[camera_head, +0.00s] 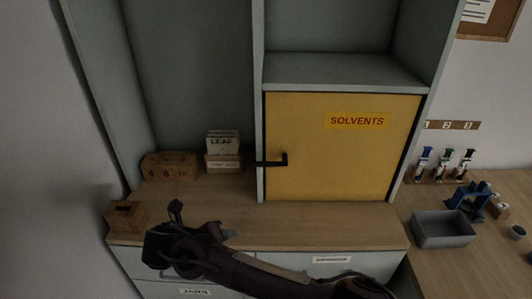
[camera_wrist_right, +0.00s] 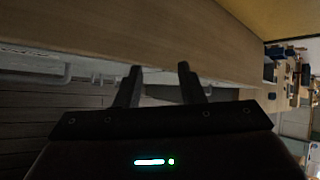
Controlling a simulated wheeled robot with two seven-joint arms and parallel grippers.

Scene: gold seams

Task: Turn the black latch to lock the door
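The yellow door (camera_head: 340,155), labelled SOLVENTS, lies flat in its frame and appears closed. The black latch (camera_head: 272,162) is at its left edge. Its bar lies level across the post, with a short upturned end at the right. My right gripper (camera_wrist_right: 158,85) is open in its wrist view, with nothing between its fingers. It is near the counter's front edge, clear of the latch. In the head view my dark arm (camera_head: 240,268) reaches from the bottom right to the left front of the counter, below the latch. My left gripper is not in view.
Wooden blocks (camera_head: 168,168) and a white LEAF box (camera_head: 222,145) stand left of the latch. Another wooden block (camera_head: 125,216) is at the counter's left end. The counter (camera_head: 335,225) before the door is clear. A grey tray (camera_head: 443,230) and small tools are at right.

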